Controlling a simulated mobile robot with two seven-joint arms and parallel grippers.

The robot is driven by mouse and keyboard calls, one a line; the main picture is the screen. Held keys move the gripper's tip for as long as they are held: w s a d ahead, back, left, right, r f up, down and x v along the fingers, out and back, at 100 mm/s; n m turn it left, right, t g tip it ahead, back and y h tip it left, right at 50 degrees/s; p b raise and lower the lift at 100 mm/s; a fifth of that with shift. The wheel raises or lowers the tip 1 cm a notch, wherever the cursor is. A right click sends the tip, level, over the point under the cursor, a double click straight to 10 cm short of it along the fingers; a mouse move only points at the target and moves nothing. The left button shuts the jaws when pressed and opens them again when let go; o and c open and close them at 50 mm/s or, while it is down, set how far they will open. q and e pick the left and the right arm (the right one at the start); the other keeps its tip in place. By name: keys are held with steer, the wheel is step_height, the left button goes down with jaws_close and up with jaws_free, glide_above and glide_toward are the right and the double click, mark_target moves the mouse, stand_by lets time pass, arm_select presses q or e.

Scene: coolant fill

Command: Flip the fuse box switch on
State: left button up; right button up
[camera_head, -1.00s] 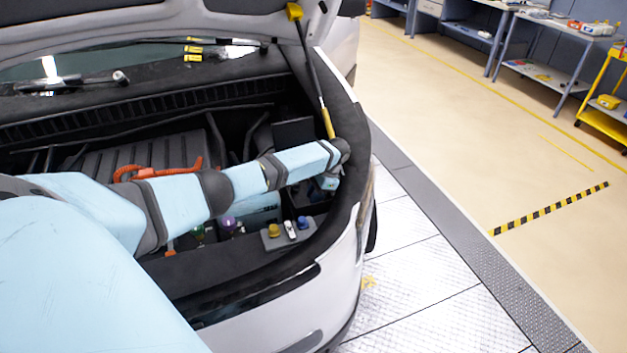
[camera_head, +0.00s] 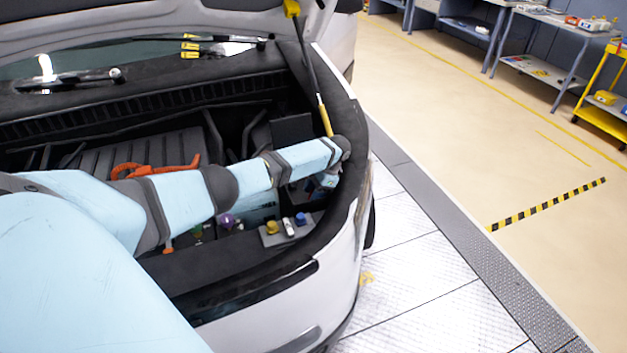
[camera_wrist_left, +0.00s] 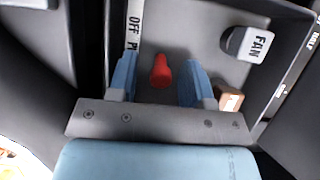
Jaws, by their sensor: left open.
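In the left wrist view, a red switch lever (camera_wrist_left: 160,72) stands on the grey panel of the fuse box (camera_wrist_left: 190,40). A white strip beside it reads "OFF" and part of another word. My left gripper (camera_wrist_left: 160,78) is open, with one blue finger on each side of the red lever. I cannot tell whether either finger touches it. In the head view my left gripper (camera_head: 325,181) is low inside the car's engine bay at the right, and the red lever is hidden there.
In the head view, a small panel with yellow, white and blue knobs (camera_head: 290,231) is below my gripper. A hood strut (camera_head: 314,80) rises behind.

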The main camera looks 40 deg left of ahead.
arm_select(q)
steer(key=shift+w+r, duration=0.1)
steer(key=v, duration=1.3)
steer(key=shift+r+b, duration=0.25)
steer(key=shift+b, duration=0.2)
steer(key=shift+w+d, duration=0.15)
steer(key=shift+w, duration=0.05)
